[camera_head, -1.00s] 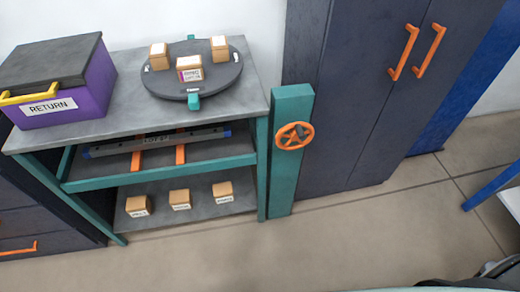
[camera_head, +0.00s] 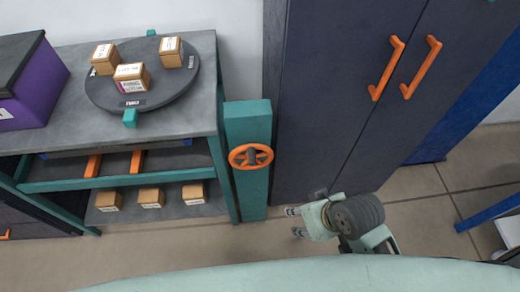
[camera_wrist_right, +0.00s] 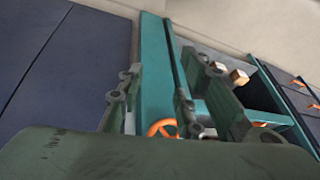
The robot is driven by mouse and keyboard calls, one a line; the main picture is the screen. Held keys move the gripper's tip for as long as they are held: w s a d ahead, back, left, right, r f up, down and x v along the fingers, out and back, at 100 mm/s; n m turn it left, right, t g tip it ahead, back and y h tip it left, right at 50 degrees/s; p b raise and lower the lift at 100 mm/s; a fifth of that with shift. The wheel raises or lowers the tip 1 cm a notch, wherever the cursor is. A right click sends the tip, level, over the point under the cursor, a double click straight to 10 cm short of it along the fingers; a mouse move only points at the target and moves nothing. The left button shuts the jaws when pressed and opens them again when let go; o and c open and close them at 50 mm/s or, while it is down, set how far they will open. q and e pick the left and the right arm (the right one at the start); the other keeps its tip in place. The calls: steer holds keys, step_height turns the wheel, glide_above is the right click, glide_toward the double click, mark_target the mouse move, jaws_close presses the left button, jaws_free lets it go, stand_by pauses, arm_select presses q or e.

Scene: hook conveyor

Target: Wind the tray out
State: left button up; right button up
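The orange handwheel (camera_head: 250,156) is on a teal post (camera_head: 248,112) at the right end of the shelf unit. The teal-edged tray (camera_head: 120,182) is below the unit's top, with orange strips across it. My right gripper (camera_head: 296,221) is open and empty, low in front of the dark cabinet, to the right of the wheel and apart from it. In the right wrist view, the two fingers (camera_wrist_right: 155,95) stand apart. The handwheel (camera_wrist_right: 161,128) shows between them, partly hidden by my gripper. My left gripper is not in view.
A round dark turntable (camera_head: 165,92) with boxes stands on the grey top, beside a purple bin (camera_head: 35,95). Several small boxes (camera_head: 151,198) sit on the lower shelf. The tall dark cabinet (camera_head: 340,110) has orange handles. Floor (camera_head: 190,245) is clear before the unit.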

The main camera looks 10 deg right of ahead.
steer(key=w+a+r+n+g+y, duration=0.1)
steer(key=w+a+r+n+y, duration=0.2)
steer(key=a, duration=0.5)
steer(key=m+g+y, duration=0.3)
steer(key=m+y, duration=0.2)
steer(key=m, duration=0.1)
glide_toward(261, 153)
steer(key=s+a+r, duration=0.2)
steer(key=p+x, duration=0.1)
steer(key=x, duration=0.6)
steer(key=shift+w+a+f, duration=0.1)
steer(key=shift+a, duration=0.25)
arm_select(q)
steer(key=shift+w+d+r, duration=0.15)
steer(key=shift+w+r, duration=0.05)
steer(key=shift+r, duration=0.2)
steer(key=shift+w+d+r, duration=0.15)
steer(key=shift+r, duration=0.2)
arm_select(e)
steer(key=c, duration=0.8)
steer(key=shift+f, duration=0.1)
jaws_close()
